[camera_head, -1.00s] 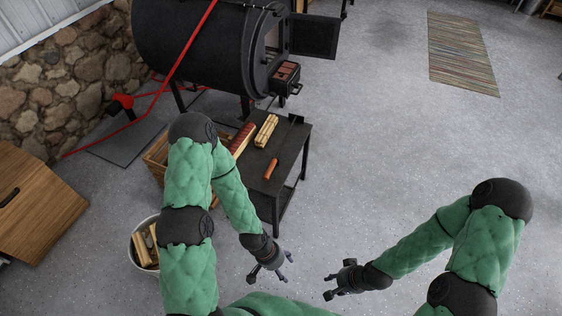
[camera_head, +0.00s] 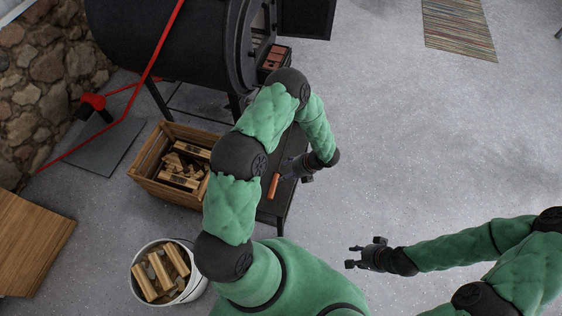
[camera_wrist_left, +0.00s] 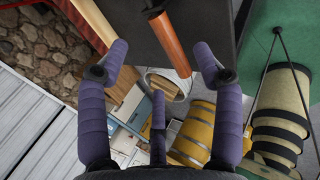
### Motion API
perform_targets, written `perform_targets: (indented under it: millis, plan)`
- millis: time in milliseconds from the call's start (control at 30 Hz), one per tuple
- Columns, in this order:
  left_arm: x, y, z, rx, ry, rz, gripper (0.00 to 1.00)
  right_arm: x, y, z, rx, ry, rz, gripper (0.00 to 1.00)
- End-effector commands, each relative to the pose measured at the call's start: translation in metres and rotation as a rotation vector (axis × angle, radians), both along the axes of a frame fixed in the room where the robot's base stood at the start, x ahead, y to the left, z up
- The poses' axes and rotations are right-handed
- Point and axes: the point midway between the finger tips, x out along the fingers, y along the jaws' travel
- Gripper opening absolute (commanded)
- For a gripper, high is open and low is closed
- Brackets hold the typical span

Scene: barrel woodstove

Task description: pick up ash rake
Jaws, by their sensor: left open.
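The ash rake lies on the small dark table (camera_head: 284,200); its orange wooden handle (camera_head: 273,186) shows at the table's near end in the head view. My left arm hides the rest of the rake there. My left gripper (camera_head: 289,169) is over the table, just beside the handle. In the left wrist view the rake handle (camera_wrist_left: 170,42) lies between the directions of the open purple fingers (camera_wrist_left: 161,52), with no clear contact. My right gripper (camera_head: 353,256) is empty, with fingers apart, over the floor to the right.
The black barrel stove (camera_head: 190,40) stands behind the table. A wooden crate of split wood (camera_head: 150,185) and a white bucket of logs (camera_head: 196,292) are on the floor at left. A red pipe (camera_head: 160,45) slants past the stove.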

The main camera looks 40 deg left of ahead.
Motion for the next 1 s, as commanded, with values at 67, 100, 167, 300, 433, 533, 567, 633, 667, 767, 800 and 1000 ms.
perform_targets:
  millis: [67, 100, 167, 300, 433, 533, 567, 633, 667, 767, 800, 1000]
  plan:
    - [-0.001, 0.007, -0.009, 0.006, 0.006, -0.011, 0.67, 0.000, 0.000, -0.004, 0.000, 0.000, 0.000, 0.40]
    - [-0.002, 0.010, -0.014, 0.007, 0.007, -0.012, 0.67, 0.000, 0.000, -0.006, 0.000, 0.000, 0.000, 0.40]
    - [-0.005, 0.015, -0.023, 0.006, 0.007, -0.010, 0.67, 0.000, 0.000, -0.009, 0.000, 0.000, 0.000, 0.40]
    - [-0.008, 0.024, -0.038, 0.004, 0.006, -0.009, 0.67, 0.000, 0.000, -0.014, 0.000, 0.000, 0.000, 0.40]
    - [-0.010, 0.029, -0.045, 0.004, 0.004, -0.009, 0.67, 0.000, 0.000, -0.016, 0.000, 0.000, 0.000, 0.40]
    - [-0.010, 0.030, -0.047, 0.004, 0.004, -0.009, 0.67, 0.000, 0.000, -0.017, 0.000, 0.000, 0.000, 0.40]
    - [-0.011, 0.031, -0.049, 0.004, 0.004, -0.008, 0.67, 0.000, 0.000, -0.018, 0.000, 0.000, 0.000, 0.40]
    - [-0.012, 0.034, -0.054, 0.004, 0.004, -0.008, 0.67, 0.000, 0.000, -0.021, 0.000, 0.000, 0.000, 0.40]
    - [-0.013, 0.036, -0.057, 0.004, 0.004, -0.008, 0.67, 0.000, 0.000, -0.022, 0.000, 0.000, 0.000, 0.40]
    - [-0.016, 0.043, -0.069, 0.004, 0.005, -0.006, 0.67, 0.000, 0.000, -0.029, 0.000, 0.000, 0.000, 0.40]
    - [-0.017, 0.046, -0.075, 0.003, 0.005, -0.007, 0.67, 0.000, 0.000, -0.032, 0.000, 0.000, 0.000, 0.40]
    - [-0.021, 0.056, -0.088, 0.004, 0.004, -0.008, 0.67, 0.000, 0.000, -0.037, 0.000, 0.000, 0.000, 0.40]
